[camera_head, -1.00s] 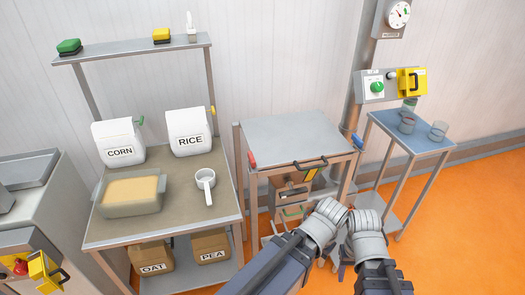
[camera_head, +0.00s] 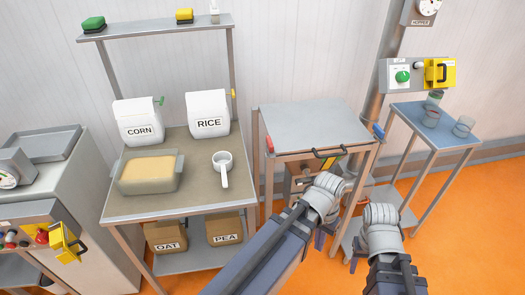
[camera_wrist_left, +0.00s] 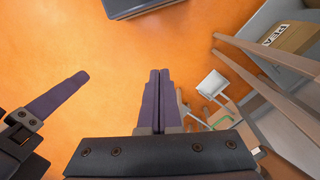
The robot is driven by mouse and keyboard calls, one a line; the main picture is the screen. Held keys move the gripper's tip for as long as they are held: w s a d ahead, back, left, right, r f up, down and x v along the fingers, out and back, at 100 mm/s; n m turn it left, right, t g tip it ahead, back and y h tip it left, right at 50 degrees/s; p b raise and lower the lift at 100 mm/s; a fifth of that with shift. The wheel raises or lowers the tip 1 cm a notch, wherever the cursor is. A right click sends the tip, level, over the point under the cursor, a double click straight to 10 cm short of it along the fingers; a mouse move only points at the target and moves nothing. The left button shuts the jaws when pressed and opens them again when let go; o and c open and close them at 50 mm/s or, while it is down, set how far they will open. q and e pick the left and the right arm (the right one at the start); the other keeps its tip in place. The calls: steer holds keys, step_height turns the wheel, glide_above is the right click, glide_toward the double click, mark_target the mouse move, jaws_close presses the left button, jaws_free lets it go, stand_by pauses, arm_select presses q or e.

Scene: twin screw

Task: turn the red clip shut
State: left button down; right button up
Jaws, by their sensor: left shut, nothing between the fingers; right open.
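The red clip (camera_head: 270,145) is a small red lever at the left edge of the grey-topped frame (camera_head: 315,128). Whether it is open or shut is too small to tell. A blue clip (camera_head: 378,131) sits at the right edge of the same frame. My left gripper (camera_head: 321,241) is in front of and below the frame, to the right of the red clip and apart from it. In the left wrist view its purple fingers (camera_wrist_left: 160,85) are together and empty. My right gripper (camera_head: 355,262) is open, lower right; one of its fingers (camera_wrist_left: 58,95) shows in the left wrist view.
A black handle (camera_head: 327,153) juts from the frame's front edge. The table (camera_head: 118,207) with CORN and RICE bags stands left, with a white scoop (camera_head: 222,168) near its right side. A blue-topped stand (camera_head: 450,138) is right. Orange floor is clear at lower right.

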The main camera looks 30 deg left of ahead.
arm_select(q)
steer(key=w+a+n+h+b, duration=0.3)
steer(key=w+a+n+h, duration=0.1)
steer(key=w+a+h, duration=0.25)
steer(key=n+t+h+b, duration=0.6)
steer(key=t+h, duration=0.1)
steer(key=t, duration=0.6)
glide_toward(269, 149)
steer(key=r+v, duration=0.1)
steer(key=v, duration=0.6)
steer(key=shift+s+r, duration=0.25)
steer(key=x, duration=1.4)
steer(key=shift+f, duration=0.4)
steer(key=shift+d+y, duration=0.1)
steer(key=shift+y, duration=0.15)
